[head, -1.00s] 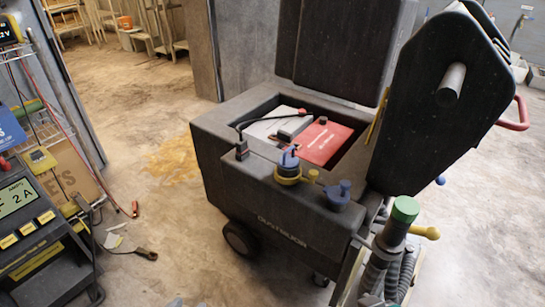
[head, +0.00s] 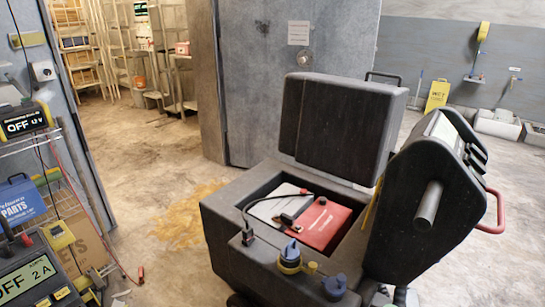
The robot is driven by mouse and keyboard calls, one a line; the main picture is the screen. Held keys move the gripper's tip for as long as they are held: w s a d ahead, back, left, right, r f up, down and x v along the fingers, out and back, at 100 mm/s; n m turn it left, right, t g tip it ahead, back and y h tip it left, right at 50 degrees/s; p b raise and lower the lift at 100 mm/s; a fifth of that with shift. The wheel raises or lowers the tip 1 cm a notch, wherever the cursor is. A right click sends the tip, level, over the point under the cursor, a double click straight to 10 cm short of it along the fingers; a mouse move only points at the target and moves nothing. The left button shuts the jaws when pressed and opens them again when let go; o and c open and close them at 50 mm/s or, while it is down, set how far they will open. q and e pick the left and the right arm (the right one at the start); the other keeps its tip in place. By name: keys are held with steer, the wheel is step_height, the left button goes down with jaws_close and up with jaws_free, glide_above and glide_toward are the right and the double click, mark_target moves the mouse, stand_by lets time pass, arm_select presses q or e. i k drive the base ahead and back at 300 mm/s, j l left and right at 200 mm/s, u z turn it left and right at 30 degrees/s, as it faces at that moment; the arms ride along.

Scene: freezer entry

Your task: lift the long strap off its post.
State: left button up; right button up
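The dark grey machine (head: 232,210) stands with its lid (head: 335,125) raised. In its open bay lie a red battery block (head: 326,228) and a pale grey block (head: 270,208). A thin black strap or cable (head: 243,215) runs from a small dark fitting (head: 248,238) on the bay's left edge, curving up over the pale block. A short dark piece (head: 289,220) lies across the border of the two blocks. I cannot tell for sure which is the long strap, and its post is too small to make out. Neither gripper is in view.
Blue-topped caps (head: 291,252) sit on the machine's front. A tall black handle panel (head: 425,195) stands at its right. A shelf with meters (head: 25,122) and a cardboard box (head: 85,240) is at the left. Open floor (head: 150,190) lies between; a grey door (head: 270,80) stands behind.

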mark_target(285, 220)
steer(key=i+j, duration=0.1)
steer(key=j, duration=0.45)
steer(key=i+j+z, duration=0.2)
steer(key=i+j, duration=0.5)
steer(key=j, duration=0.15)
steer(key=i+j, duration=0.1)
steer(key=i, duration=0.25)
steer(key=i+j+z, duration=0.1)
steer(key=i, duration=0.3)
